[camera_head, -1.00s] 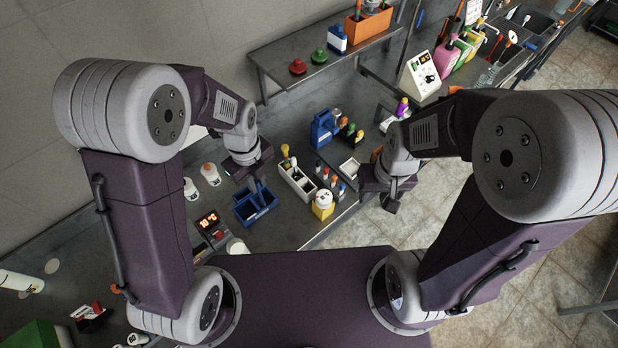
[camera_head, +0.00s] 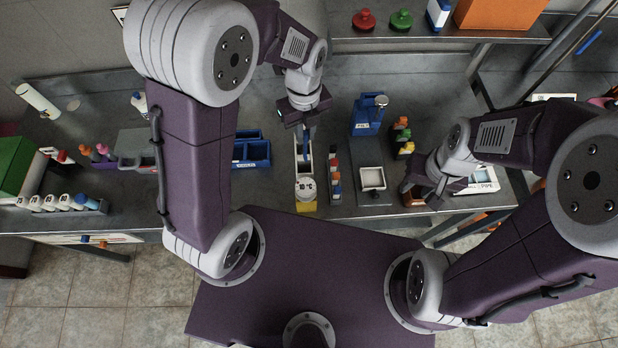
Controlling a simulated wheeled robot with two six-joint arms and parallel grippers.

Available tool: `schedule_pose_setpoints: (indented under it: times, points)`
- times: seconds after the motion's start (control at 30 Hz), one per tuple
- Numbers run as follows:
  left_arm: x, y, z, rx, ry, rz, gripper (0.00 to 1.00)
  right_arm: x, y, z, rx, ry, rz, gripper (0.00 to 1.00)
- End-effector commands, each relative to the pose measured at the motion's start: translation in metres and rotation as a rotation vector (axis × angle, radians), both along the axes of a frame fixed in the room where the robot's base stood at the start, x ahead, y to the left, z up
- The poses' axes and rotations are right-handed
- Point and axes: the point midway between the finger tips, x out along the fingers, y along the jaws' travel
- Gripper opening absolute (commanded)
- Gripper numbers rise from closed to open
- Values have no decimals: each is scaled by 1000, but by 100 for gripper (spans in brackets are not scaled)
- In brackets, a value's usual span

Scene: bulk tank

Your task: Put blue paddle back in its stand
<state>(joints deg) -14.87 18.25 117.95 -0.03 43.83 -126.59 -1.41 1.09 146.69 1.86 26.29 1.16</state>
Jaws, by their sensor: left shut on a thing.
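My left gripper (camera_head: 304,124) is shut on the blue paddle (camera_head: 307,146), which points down below the jaws. It is over the far part of a narrow white stand (camera_head: 298,172) on the steel bench. I cannot tell whether the paddle's lower end is inside the stand or above it. My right gripper (camera_head: 420,188) is at the bench's front edge, to the right of a small white tray, and its jaws are too unclear to read.
A blue two-part tray (camera_head: 252,165) sits left of the stand. A yellow container with a white round top (camera_head: 305,190) is in front of it. A row of small bottles (camera_head: 335,180), a white tray (camera_head: 372,178) and a blue jug (camera_head: 368,115) stand to the right.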

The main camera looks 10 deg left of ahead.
Motion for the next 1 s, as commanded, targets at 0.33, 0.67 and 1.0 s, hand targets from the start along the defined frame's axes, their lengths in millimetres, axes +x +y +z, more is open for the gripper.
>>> schedule_pose_setpoints:
  times: [0.33,0.67,1.0]
  points:
    - [-1,1,-44,1,6,0,0,0,0,2,0,0,0,36]
    - [-2,1,-79,1,6,0,0,0,0,5,0,0,0,36]
    - [0,0,-102,0,-1,0,0,0,0,6,0,0,0,36]
